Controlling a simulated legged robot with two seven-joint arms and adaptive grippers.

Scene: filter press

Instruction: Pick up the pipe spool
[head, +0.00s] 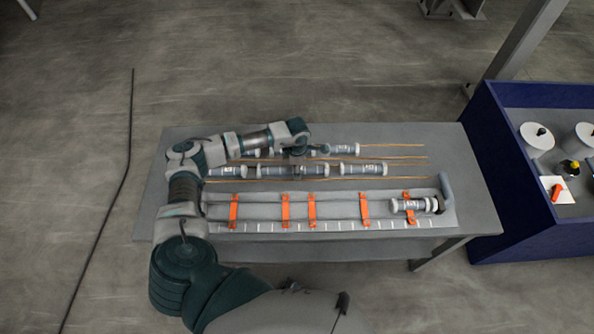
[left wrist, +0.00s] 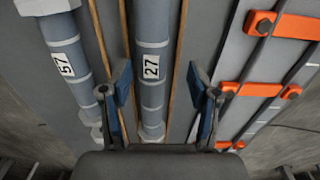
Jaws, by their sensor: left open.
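Grey pipe spools with white number labels lie in rows on the table. In the left wrist view, the spool labelled 27 (left wrist: 152,95) runs between the fingers of my left gripper (left wrist: 157,88), which is open and empty. The spool labelled 57 (left wrist: 66,62) lies to its left, outside the fingers. In the head view, my left gripper (head: 301,153) is over the spool rows and hides part of them. A middle-row spool (head: 362,169) and a rear-row spool (head: 343,149) show to its right. My right gripper is out of view.
Thin copper-coloured rods (head: 385,180) lie between the rows. A grey tray (head: 335,213) with orange clamps (head: 364,209) holds another spool (head: 408,205) at its right end. A blue-walled bench (head: 505,185) with white discs stands right of the table (head: 478,210).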

